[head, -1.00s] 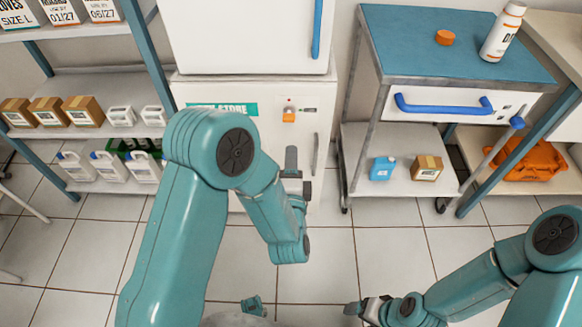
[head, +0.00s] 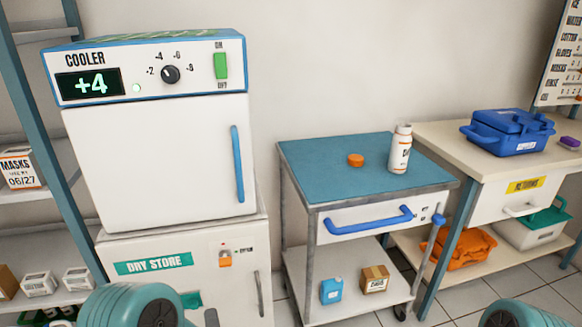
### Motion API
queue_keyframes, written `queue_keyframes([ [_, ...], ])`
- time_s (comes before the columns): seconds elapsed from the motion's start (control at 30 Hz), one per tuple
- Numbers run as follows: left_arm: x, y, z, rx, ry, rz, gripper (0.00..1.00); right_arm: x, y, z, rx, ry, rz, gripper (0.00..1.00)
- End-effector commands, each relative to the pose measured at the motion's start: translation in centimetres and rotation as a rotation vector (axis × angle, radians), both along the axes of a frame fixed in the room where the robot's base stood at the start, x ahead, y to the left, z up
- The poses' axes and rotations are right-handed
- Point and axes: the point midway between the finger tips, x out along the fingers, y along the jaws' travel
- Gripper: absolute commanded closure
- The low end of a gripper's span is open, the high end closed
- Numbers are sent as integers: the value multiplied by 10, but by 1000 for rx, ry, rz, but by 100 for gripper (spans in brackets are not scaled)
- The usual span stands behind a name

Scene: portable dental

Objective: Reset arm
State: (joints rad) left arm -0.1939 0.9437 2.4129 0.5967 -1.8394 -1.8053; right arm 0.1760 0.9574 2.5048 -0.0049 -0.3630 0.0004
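My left arm rises at the bottom edge, in front of the dry store. Only a grey tip of my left gripper (head: 211,317) shows beside the arm, low against the dry store door. The rest of this gripper is cut off or hidden, so I cannot tell whether it is open or shut. A rounded teal part of my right arm shows at the bottom right edge. My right gripper is out of the picture.
A white cooler (head: 160,155) reading +4 stands on the dry store (head: 130,245). A blue-topped cart (head: 320,175) carries a white bottle (head: 400,152) and an orange cap (head: 355,160). A bench (head: 440,133) at right holds a blue case (head: 507,133). Shelves stand at left.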

Motion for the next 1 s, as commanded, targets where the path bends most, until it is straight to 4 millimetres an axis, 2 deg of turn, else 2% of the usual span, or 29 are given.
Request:
queue_keyframes([
  [0.03, -3, 25, -17, -12, 48, 37, 63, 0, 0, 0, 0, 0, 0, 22],
  [0.07, -6, 34, -32, -50, 93, 40, 63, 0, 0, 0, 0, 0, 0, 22],
  [0.17, -19, 42, -89, -338, 240, 28, 63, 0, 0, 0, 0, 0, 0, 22],
  [0.2, -26, 39, -110, -473, 295, 32, 63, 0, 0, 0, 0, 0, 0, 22],
  [0.27, -42, 31, -139, -684, 385, 55, 63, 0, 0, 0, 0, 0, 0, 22],
  [0.3, -55, 23, -157, -830, 449, 85, 63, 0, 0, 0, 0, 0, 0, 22],
  [0.4, -93, -3, -190, -1164, 615, 200, 63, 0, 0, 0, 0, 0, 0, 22],
  [0.47, -116, -19, -201, -1321, 711, 293, 63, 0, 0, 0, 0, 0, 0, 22],
  [0.6, -163, -48, -212, -1556, 889, 532, 63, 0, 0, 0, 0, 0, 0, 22],
  [0.7, -190, -60, -214, -1656, 967, 724, 63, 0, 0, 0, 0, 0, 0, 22],
  [0.8, -209, -64, -214, -1732, 979, 938, 63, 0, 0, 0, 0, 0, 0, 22],
  [0.83, -209, -64, -209, -1755, 953, 979, 63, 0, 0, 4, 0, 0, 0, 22],
  [0.9, -208, -64, -177, -1751, 957, 965, 63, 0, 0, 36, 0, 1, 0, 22],
  [1.0, -208, -64, -151, -1751, 956, 963, 63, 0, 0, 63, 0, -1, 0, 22],
])
